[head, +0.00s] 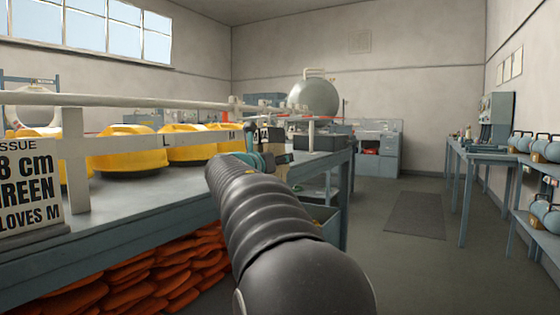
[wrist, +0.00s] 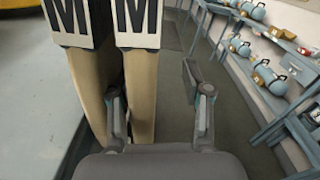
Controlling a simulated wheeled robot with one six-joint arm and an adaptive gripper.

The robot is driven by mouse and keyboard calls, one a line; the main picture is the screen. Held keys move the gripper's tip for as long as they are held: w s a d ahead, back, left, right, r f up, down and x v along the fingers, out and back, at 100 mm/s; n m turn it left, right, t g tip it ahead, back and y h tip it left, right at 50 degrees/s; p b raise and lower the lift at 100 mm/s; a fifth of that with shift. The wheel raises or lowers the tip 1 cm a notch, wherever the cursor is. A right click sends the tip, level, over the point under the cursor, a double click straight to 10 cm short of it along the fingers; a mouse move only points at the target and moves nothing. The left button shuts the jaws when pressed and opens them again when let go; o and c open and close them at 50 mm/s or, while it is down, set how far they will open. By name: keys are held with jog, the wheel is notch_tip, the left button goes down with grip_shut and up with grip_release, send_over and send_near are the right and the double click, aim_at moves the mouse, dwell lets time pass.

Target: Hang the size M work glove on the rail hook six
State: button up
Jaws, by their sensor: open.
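Two beige pieces with white cuffs marked with a black M, seemingly the size M work gloves, stand side by side in the wrist view, a left one (wrist: 82,62) and a right one (wrist: 139,66). My open gripper (wrist: 151,82) has its left finger overlapping the gap between them and its right finger over open floor. The right glove appears between the fingers; contact is not clear. In the head view my gripper (head: 268,160) is beyond my arm at the bench's end, partly hidden. A white rail (head: 110,101) runs above the bench; hook six cannot be made out.
A sign (head: 28,190) reading "ISSUE", "8 cm", "GLOVES M" stands at left on the blue-grey bench (head: 130,206). Yellow domed items (head: 128,150) sit behind the rail. Orange bags (head: 150,280) lie below. The floor aisle (head: 385,265) is clear; side shelves (head: 541,190) hold blue cylinders.

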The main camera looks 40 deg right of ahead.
jog(key=v, duration=1.1)
